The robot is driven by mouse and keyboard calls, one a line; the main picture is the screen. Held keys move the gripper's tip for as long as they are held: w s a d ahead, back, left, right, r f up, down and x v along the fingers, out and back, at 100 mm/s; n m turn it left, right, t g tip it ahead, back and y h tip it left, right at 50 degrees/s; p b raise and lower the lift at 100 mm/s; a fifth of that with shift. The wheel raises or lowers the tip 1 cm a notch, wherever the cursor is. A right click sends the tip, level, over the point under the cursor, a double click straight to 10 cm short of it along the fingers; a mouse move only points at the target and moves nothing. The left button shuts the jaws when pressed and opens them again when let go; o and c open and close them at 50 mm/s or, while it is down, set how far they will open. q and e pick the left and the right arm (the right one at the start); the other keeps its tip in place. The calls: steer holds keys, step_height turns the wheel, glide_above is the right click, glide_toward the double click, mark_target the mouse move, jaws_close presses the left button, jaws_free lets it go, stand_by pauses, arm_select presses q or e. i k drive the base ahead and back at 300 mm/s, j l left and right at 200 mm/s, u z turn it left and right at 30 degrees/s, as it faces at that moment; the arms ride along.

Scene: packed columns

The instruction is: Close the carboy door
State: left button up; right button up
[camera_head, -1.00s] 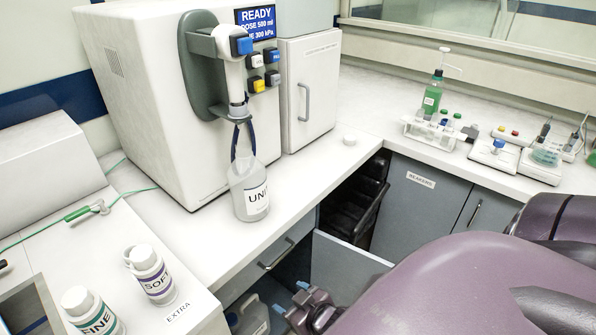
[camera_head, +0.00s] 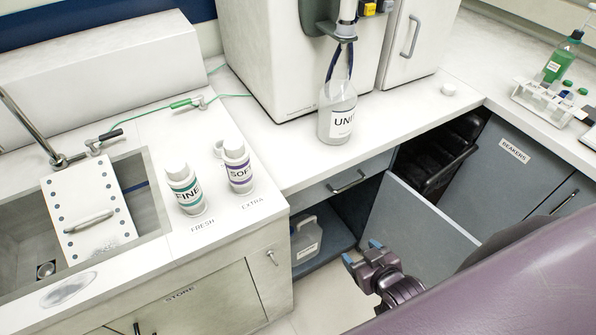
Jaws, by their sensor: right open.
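A plain grey door panel (camera_head: 418,232) stands open below the counter, in the middle right of the head view. To its left is an open cupboard with a blue-grey floor (camera_head: 325,261), under a drawer. A translucent carboy (camera_head: 307,240) with a white label stands inside it. My right gripper (camera_head: 361,252) has blue fingertips spread apart and empty. It appears in front of the cupboard opening, left of the panel's lower part. I cannot tell whether it touches the panel. The panel's hinge and lower edge are not clear. My left gripper is out of view.
A drawer with a dark handle (camera_head: 348,181) is above the carboy cupboard. Black bins (camera_head: 441,158) sit in a dark opening behind the panel. The beakers cupboard (camera_head: 512,165) is at right, the store cupboard (camera_head: 190,302) at left. Bare floor shows below the gripper.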

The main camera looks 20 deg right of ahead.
mark_target(430, 247)
steer(key=k+j+z, duration=0.5)
steer(key=k+z, duration=0.25)
steer(key=k, duration=0.3)
steer(key=i+l, duration=0.15)
steer(key=l, duration=0.2)
steer(key=i+l+u, duration=0.1)
steer(key=l, duration=0.25)
steer(key=i+l, duration=0.4)
steer(key=l, duration=0.3)
steer(key=i+l+u, duration=0.1)
steer(key=l, duration=0.25)
steer(key=i+l, duration=0.25)
steer(key=i+l+u, duration=0.1)
steer(key=l, duration=0.35)
steer(key=i+l, duration=0.15)
steer(key=l, duration=0.25)
